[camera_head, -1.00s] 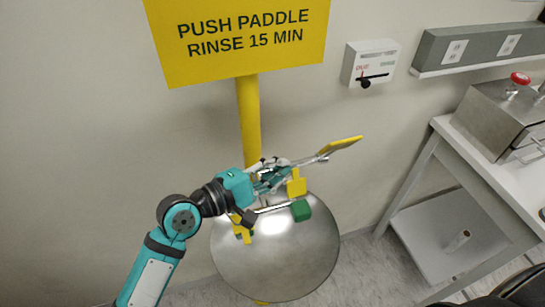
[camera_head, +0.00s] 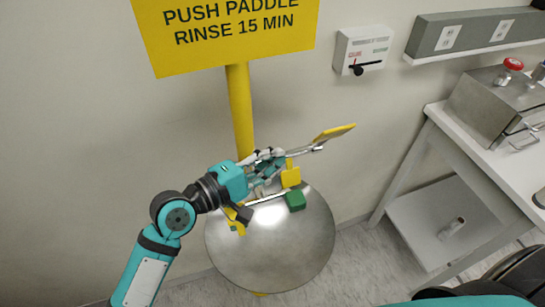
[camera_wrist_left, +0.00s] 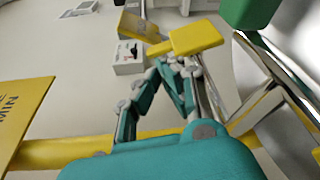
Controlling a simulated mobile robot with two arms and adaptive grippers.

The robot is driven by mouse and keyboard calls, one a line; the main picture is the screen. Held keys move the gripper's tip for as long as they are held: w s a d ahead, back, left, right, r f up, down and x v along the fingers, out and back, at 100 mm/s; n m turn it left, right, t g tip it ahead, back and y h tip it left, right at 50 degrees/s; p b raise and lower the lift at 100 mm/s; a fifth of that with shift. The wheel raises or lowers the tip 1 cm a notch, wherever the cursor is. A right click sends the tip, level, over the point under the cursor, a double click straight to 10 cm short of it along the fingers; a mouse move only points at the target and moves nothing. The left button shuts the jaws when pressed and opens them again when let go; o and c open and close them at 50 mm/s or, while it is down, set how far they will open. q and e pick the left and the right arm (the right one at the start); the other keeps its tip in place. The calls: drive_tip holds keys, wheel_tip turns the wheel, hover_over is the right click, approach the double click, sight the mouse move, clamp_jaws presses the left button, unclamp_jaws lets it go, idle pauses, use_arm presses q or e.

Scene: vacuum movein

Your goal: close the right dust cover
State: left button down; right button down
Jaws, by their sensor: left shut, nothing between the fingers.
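The steel eyewash bowl (camera_head: 270,255) stands in front of a yellow post. A green spray head (camera_head: 295,200) sits at its right, also at the top of the left wrist view (camera_wrist_left: 250,12). The right dust cover, a yellow plate (camera_head: 290,177), stands raised beside that head. My left gripper (camera_head: 277,163) is above the back of the bowl, just left of and close to this cover. Its fingers are shut and empty. In the left wrist view the cover (camera_wrist_left: 197,37) is just beyond the fingertips; contact cannot be told. My right gripper is not in view.
Another yellow cover (camera_head: 237,221) is at the bowl's left, partly hidden by my arm. A yellow paddle (camera_head: 335,132) sticks out behind and right of my gripper. The yellow sign (camera_head: 230,35) is above. A white table (camera_head: 440,140) stands at the right.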

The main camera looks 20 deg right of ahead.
use_arm(q)
drive_tip(key=shift+s, duration=0.15)
drive_tip(key=s+m+b, duration=0.1)
drive_tip(key=m, duration=0.1)
drive_tip(key=s+m+h+b, duration=0.1)
drive_tip(key=m+b, duration=0.1)
drive_tip(key=s+r+m+h+b, duration=0.1)
drive_tip(key=m, duration=0.1)
drive_tip(key=shift+s+m+t+b, duration=0.3)
drive_tip(key=shift+b, duration=0.05)
drive_tip(key=shift+s+d+f+p, duration=0.1)
drive_tip(key=shift+s+f+p, duration=0.15)
drive_tip(key=shift+s, duration=0.45)
drive_tip(key=shift+s+f+p, duration=0.1)
drive_tip(key=shift+s+p, duration=0.25)
drive_tip(key=shift+s, duration=0.35)
drive_tip(key=shift+s+d+f+p, duration=0.1)
drive_tip(key=shift+s+f+p, duration=0.15)
drive_tip(key=shift+s, duration=0.55)
